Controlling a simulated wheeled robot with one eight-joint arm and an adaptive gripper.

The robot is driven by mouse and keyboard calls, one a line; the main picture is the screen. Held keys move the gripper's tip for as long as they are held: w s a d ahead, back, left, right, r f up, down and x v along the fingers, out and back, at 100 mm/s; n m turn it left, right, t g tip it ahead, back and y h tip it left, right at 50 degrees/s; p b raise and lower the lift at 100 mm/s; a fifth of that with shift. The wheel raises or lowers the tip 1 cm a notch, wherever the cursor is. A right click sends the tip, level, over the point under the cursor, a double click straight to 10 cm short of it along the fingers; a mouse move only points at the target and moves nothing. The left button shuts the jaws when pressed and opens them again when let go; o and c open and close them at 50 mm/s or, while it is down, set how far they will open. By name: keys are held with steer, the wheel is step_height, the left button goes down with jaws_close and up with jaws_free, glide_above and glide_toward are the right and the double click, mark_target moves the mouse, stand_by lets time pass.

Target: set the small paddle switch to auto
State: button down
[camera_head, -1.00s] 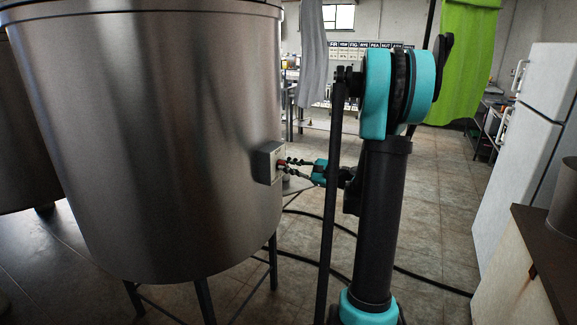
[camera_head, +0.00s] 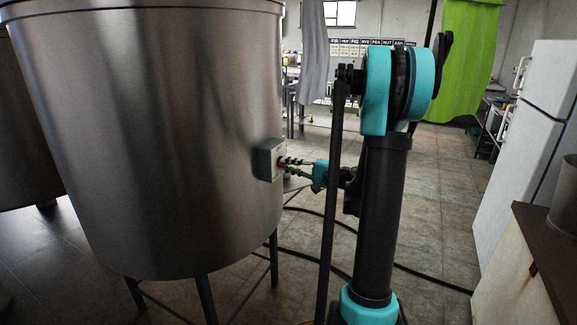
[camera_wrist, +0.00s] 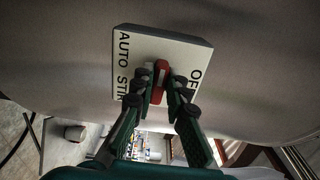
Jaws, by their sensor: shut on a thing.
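The switch is a small red paddle (camera_wrist: 160,78) with a pale stripe, on a pale box (camera_wrist: 125,60) fixed to the side of the steel tank. In the wrist view the box carries AUTO and STIR along its left side and OFF at right; the lettering is turned sideways and partly covered by my fingers. My gripper (camera_wrist: 159,92) is shut on the paddle, with one fingertip on each side. I cannot tell which label the paddle points to. In the head view the box (camera_head: 268,160) is on the tank's right side, with my gripper (camera_head: 288,166) reaching it from the right.
The large steel tank (camera_head: 150,140) on legs fills the left. A dark hose (camera_head: 425,280) lies across the tiled floor (camera_head: 425,200). A white fridge (camera_head: 525,150) and a brown-topped cabinet (camera_head: 545,245) stand at right. Grey and green cloths (camera_head: 465,60) hang behind my arm.

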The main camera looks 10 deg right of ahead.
steer(key=shift+f+n, duration=0.1)
steer(key=shift+n, duration=0.3)
steer(key=c, duration=1.5)
jaws_free()
steer(key=shift+c, duration=0.2)
steer(key=v, duration=1.2)
